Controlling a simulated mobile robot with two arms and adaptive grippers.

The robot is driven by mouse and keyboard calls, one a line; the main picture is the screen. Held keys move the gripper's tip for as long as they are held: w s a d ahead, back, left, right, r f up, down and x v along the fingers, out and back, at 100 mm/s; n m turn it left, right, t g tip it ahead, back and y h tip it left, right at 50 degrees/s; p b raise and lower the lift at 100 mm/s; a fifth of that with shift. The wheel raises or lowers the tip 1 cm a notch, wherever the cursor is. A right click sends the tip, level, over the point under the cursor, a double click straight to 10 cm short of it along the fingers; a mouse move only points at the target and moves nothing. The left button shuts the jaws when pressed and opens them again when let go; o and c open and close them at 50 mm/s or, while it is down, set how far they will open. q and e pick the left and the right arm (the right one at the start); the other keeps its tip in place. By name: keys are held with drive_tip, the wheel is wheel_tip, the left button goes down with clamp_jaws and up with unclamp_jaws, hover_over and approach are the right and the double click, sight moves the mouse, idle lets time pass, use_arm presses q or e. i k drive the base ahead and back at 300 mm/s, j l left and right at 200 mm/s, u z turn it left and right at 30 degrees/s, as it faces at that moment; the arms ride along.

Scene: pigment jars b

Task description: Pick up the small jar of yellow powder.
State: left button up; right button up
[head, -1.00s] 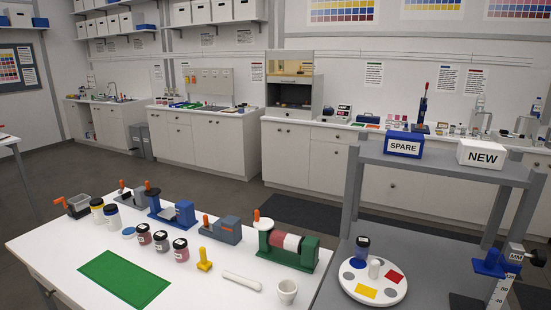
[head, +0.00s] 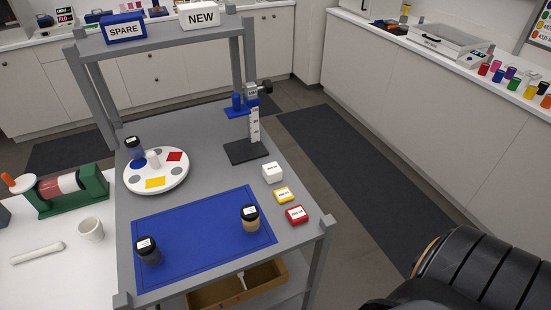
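A small jar with a black lid and pale yellowish-tan powder (head: 251,225) stands upright on the right part of a blue mat (head: 195,240), on a grey shelf table. A label covers part of its lid. A second black-lidded jar with dark grey contents (head: 149,257) stands on the mat's left front part. Neither of my grippers shows. A black ribbed part at the lower right appears to be mine.
Small white (head: 273,173), yellow (head: 284,195) and red (head: 297,215) blocks lie right of the mat. A height gauge (head: 252,130) stands behind. The SPARE (head: 124,31) and NEW (head: 200,17) boxes sit on the upper shelf. The mat's middle is clear.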

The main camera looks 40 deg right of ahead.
sight(250, 212)
drive_tip(key=z, duration=0.9)
drive_tip(key=j, duration=0.3)
drive_tip(key=k+z, duration=0.05)
